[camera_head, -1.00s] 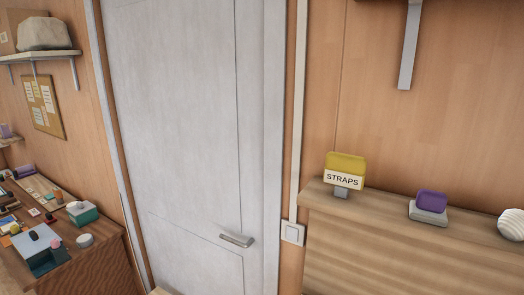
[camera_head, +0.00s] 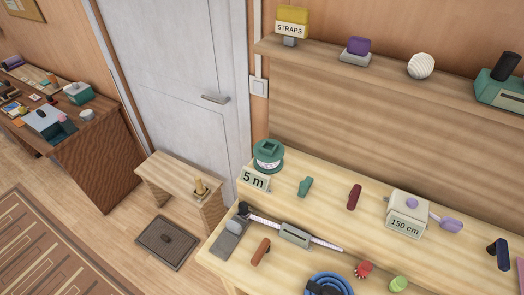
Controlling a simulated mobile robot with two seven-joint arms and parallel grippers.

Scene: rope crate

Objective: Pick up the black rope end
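A coil of blue rope (camera_head: 331,277) is cut off by the bottom edge of the head view, on the front of the light wooden bench (camera_head: 300,200). Dark parts show inside the coil; I cannot tell whether one of them is the black rope end. Neither of my grippers is in view.
On the bench are a green spool (camera_head: 268,156) by a "5 m" sign, a measuring strip with a grey block (camera_head: 295,234), a "150 cm" box (camera_head: 408,208) and several small coloured pieces. A low stool (camera_head: 180,180) and dark mat (camera_head: 167,242) stand left on the floor.

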